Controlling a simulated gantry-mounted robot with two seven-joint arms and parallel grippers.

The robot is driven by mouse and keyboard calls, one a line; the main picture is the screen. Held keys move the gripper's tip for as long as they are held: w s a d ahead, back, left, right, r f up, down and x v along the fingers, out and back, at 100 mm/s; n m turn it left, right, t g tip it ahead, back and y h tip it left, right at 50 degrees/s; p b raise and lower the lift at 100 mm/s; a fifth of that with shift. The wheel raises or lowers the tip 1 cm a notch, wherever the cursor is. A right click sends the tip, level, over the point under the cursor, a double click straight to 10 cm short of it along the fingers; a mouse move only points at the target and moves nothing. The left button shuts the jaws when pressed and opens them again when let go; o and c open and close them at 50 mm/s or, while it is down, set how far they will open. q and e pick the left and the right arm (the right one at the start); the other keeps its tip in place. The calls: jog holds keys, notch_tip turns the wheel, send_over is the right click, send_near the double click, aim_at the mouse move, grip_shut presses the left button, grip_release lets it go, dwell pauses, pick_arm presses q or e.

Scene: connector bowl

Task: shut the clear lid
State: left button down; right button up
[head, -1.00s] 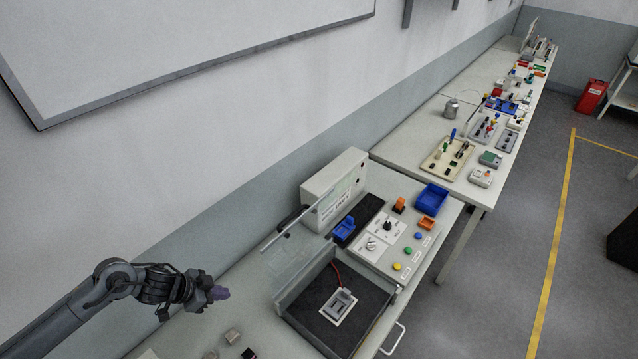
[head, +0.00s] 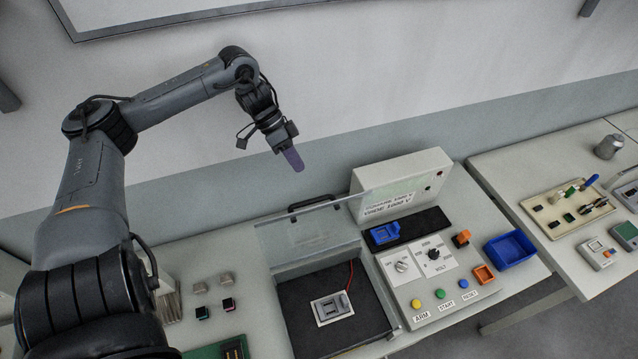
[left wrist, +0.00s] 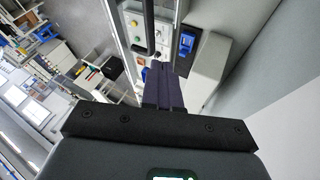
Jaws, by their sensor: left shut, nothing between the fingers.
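The clear lid (head: 308,236) stands raised, roughly upright, at the back of a dark-lined test box (head: 300,338) in the head view. A black handle (head: 314,203) runs along its top edge. A grey socket on a white plate (head: 331,308) lies inside the box with a red wire. My left gripper (head: 293,160) is shut and empty, its purple fingers pointing down, above and behind the lid, apart from the handle. Its closed fingers show in the left wrist view (left wrist: 164,88). A black bar that looks like the handle (left wrist: 149,28) is beyond them. My right gripper is not in view.
A control panel (head: 455,300) with knobs and coloured buttons is right of the box. A meter housing (head: 402,181) stands behind it, and a blue bin (head: 510,249) at the right. Small blocks (head: 227,279) lie left of the box. The wall is close behind.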

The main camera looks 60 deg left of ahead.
pick_arm(q)
jog(key=b+x, duration=0.2)
jog(key=x, duration=0.6)
jog(key=shift+f, duration=0.3)
jog(key=shift+d, duration=0.1)
jog(key=shift+r, duration=0.1)
